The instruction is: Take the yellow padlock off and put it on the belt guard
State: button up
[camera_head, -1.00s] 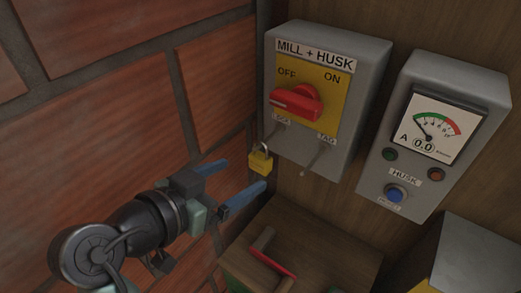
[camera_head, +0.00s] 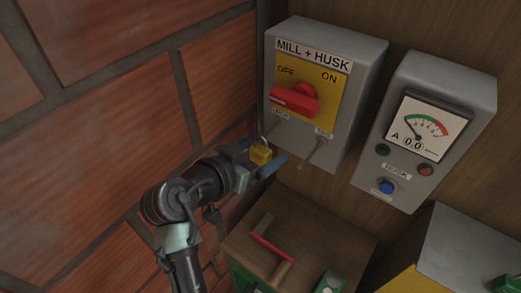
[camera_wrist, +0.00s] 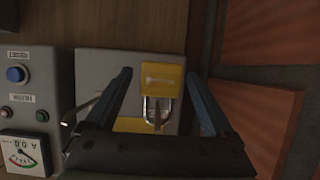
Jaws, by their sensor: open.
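The yellow padlock (camera_head: 260,154) hangs by its shackle at the lower left of the grey MILL + HUSK switch box (camera_head: 345,110). In the wrist view the padlock (camera_wrist: 160,77) lies between the two blue fingers, with its shackle toward the gripper's palm. My gripper (camera_head: 262,157) is open, its fingers on either side of the padlock body; I cannot tell whether either finger touches it. The red switch handle (camera_head: 295,98) points toward OFF. A wooden-topped box (camera_head: 325,232) below carries a red-and-wood handle (camera_head: 270,250); I cannot tell whether it is the belt guard.
A grey HUSK meter box (camera_head: 455,85) with buttons and a dial reading 0.0 is mounted to the right. A brick wall (camera_head: 110,100) is close on the left. A grey-topped box (camera_head: 475,245) stands at the lower right.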

grip_shut()
jog(key=shift+r, duration=0.15)
